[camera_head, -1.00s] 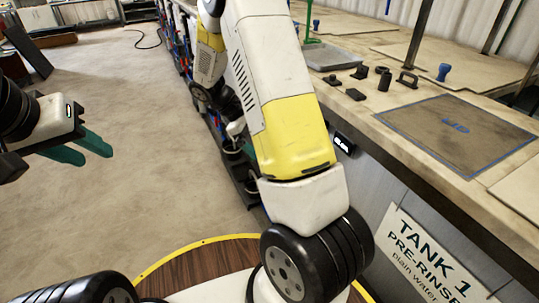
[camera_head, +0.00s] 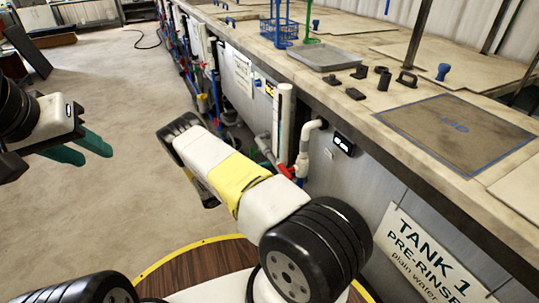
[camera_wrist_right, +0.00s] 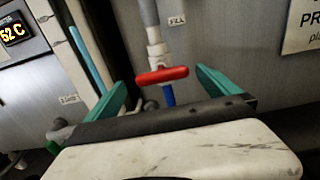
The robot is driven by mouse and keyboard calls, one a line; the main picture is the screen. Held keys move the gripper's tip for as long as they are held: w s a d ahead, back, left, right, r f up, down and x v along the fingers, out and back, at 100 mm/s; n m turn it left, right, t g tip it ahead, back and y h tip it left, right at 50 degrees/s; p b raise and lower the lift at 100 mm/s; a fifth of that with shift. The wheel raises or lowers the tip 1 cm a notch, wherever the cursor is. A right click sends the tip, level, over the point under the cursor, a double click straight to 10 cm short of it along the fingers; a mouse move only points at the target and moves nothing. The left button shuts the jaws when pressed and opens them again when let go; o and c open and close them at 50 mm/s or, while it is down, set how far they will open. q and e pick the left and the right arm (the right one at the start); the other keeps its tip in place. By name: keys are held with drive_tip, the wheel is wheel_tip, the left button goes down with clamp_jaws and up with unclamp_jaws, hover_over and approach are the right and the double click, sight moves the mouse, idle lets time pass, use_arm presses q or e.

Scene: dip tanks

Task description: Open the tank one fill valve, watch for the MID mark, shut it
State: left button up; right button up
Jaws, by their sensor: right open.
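The tank one fill valve has a red bar handle (camera_wrist_right: 162,75) on a pale pipe below a FILL label (camera_wrist_right: 177,20). The handle lies crosswise to the pipe. My right gripper (camera_wrist_right: 161,84) is open, with one teal finger on each side of the handle, apart from it. A clear sight tube (camera_wrist_right: 88,50) with a blue column runs left of the valve; I cannot read its marks. In the head view the red handle (camera_head: 285,171) shows low beside the tank, but my right gripper is hidden. My left gripper (camera_head: 94,155) is open and empty at far left.
The TANK 1 PRE-RINSE sign (camera_head: 425,255) is on the tank front. A white elbow pipe (camera_head: 313,130) and a small display (camera_head: 343,144) are close to the valve. A lid (camera_head: 455,130) lies on the bench top.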

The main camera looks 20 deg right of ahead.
sight(285, 170)
drive_tip(key=d, duration=0.6)
drive_tip(key=shift+w, duration=0.25)
drive_tip(key=c, duration=1.1)
drive_tip(key=shift+n, duration=0.3)
drive_tip(key=n, duration=0.3)
drive_tip(key=shift+w+n, duration=0.2)
drive_tip(key=shift+n, duration=0.1)
drive_tip(key=n, duration=0.4)
drive_tip(key=shift+w+f+n, duration=0.15)
drive_tip(key=shift+n, duration=0.15)
drive_tip(key=n, duration=0.4)
drive_tip(key=shift+w+f+n, duration=0.15)
drive_tip(key=shift+f+n, duration=0.05)
drive_tip(key=shift+n, duration=0.1)
drive_tip(key=shift+f+n, duration=0.2)
drive_tip(key=shift+n, duration=2)
